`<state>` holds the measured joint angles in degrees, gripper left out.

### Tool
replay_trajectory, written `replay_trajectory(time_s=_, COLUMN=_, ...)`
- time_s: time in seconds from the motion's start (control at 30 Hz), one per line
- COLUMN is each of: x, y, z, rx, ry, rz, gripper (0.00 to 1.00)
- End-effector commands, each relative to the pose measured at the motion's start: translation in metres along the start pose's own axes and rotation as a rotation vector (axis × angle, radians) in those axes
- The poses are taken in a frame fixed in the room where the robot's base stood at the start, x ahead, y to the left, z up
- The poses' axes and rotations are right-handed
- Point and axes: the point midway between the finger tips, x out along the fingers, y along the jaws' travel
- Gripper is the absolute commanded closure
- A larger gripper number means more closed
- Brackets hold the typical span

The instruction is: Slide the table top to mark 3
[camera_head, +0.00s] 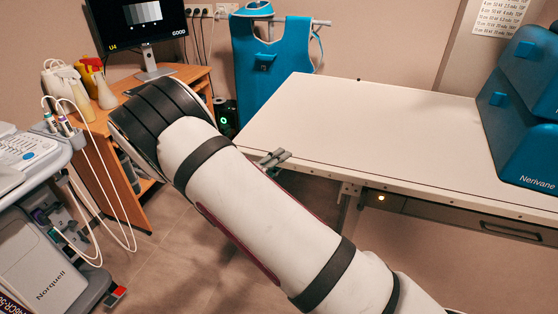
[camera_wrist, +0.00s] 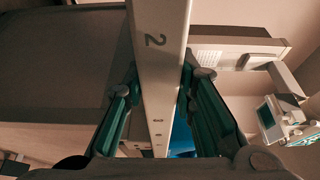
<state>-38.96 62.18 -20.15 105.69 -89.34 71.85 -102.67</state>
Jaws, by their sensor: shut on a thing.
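The table top (camera_head: 370,130) is a long white slab, seen in the head view right of my arm, with a dotted near edge. In the wrist view, my gripper (camera_wrist: 165,76) has one finger on each side of a pale bar (camera_wrist: 162,70) and is shut on it. The bar looks like the table's edge rail. My arm hides most of the gripper in the head view; dark grey tips show at the table edge.
Blue Nerivane equipment (camera_head: 530,130) stands on the table's right end. A drawer (camera_head: 500,226) and a lit orange lamp (camera_head: 381,198) are beneath. A blue apron (camera_head: 270,60) hangs behind.

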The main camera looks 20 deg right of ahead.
Motion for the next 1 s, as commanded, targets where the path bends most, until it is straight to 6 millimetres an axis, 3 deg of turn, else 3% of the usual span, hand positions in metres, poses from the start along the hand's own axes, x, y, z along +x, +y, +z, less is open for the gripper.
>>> replay_trajectory(time_s=0.03, x=0.009, y=0.0, z=-0.024, rx=-0.016, ry=0.032, rz=-0.001, gripper=1.0)
replay_trajectory(time_s=0.3, x=0.032, y=-0.002, z=-0.086, rx=-0.017, ry=0.031, rz=-0.002, gripper=1.0)
replay_trajectory(time_s=0.5, x=0.039, y=0.0, z=-0.102, rx=-0.012, ry=0.023, rz=-0.001, gripper=1.0)
replay_trajectory(time_s=0.8, x=0.04, y=0.001, z=-0.102, rx=-0.011, ry=0.023, rz=0.0, gripper=1.0)
replay_trajectory(time_s=0.83, x=0.04, y=0.001, z=-0.102, rx=-0.011, ry=0.024, rz=0.0, gripper=0.71)
replay_trajectory(time_s=0.9, x=0.04, y=0.001, z=-0.102, rx=-0.011, ry=0.024, rz=0.0, gripper=0.55)
replay_trajectory(time_s=1.0, x=0.04, y=0.001, z=-0.102, rx=-0.01, ry=0.024, rz=-0.001, gripper=0.55)
